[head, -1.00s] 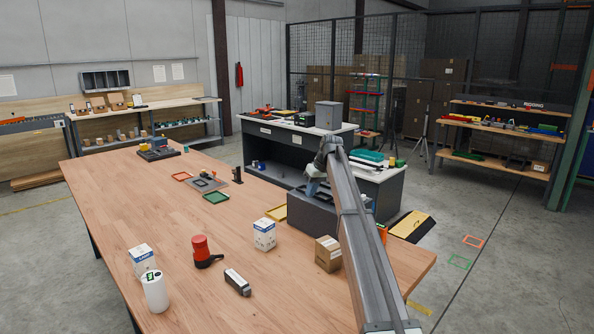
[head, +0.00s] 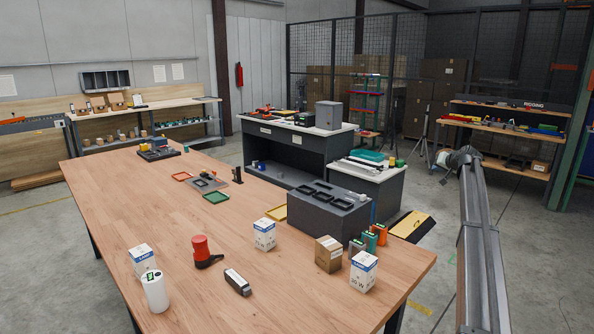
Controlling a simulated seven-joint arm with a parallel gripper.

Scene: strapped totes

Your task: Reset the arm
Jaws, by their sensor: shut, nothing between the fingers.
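My arm stretches up the right side of the head view, over the floor beyond the table's right end. Its far end is at the wrist near the right shelf, and my gripper's fingers cannot be made out there. The wooden table (head: 150,215) is clear of the arm. On it, a dark grey box (head: 318,222) with several openings in its top stands near the right far edge. No held object shows at the arm's end.
Several small cartons, including a brown box (head: 328,253) and a white-blue box (head: 363,271), stand at the table's right end. Orange, teal and grey items stand beside them. A red-topped object (head: 201,249) and a white roll (head: 155,291) are nearer the left. The table's middle left is free.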

